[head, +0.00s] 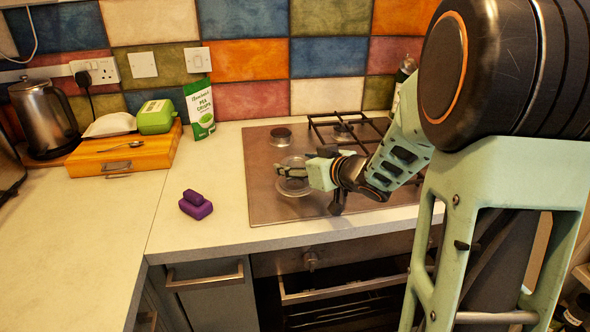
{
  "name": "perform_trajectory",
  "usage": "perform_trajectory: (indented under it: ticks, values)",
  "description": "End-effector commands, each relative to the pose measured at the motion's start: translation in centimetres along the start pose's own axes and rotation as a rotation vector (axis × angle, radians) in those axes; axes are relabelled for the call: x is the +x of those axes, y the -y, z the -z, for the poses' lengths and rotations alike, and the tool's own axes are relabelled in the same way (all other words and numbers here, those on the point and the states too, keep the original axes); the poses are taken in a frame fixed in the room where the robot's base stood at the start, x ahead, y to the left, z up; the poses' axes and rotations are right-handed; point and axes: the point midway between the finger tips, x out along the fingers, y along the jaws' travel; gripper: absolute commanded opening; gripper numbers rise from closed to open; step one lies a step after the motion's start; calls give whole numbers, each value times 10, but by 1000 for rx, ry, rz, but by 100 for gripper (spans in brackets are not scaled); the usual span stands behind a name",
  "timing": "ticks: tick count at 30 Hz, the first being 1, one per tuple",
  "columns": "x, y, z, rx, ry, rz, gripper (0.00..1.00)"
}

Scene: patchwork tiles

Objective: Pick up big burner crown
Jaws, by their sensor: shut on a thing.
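My gripper (281,172) is over the front left of the hob (262,208), low above the front left burner and pointing left. It is shut on the big burner crown (293,161), a round pale metal piece that shows around the fingers. The fingers and wrist hide part of it. I cannot tell whether the crown is raised or still touches the burner base. A smaller dark burner (281,134) sits at the back left of the hob.
A black pan support (345,118) covers the hob's right side. A purple object (195,204) lies on the counter to the left. A green packet (199,108), a wooden box (122,158) and a kettle (44,118) stand farther back. The front left counter is clear.

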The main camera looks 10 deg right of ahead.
Motion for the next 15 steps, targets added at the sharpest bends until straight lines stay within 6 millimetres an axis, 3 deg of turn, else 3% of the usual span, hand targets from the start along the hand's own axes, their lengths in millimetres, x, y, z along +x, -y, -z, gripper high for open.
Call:
perform_trajectory:
  ticks: [1,6,15]
  values:
    - [-17,-4,13,0,-2,-7,35]
    - [-63,-11,39,0,-2,-7,35]
    - [-131,-25,35,3,0,-5,35]
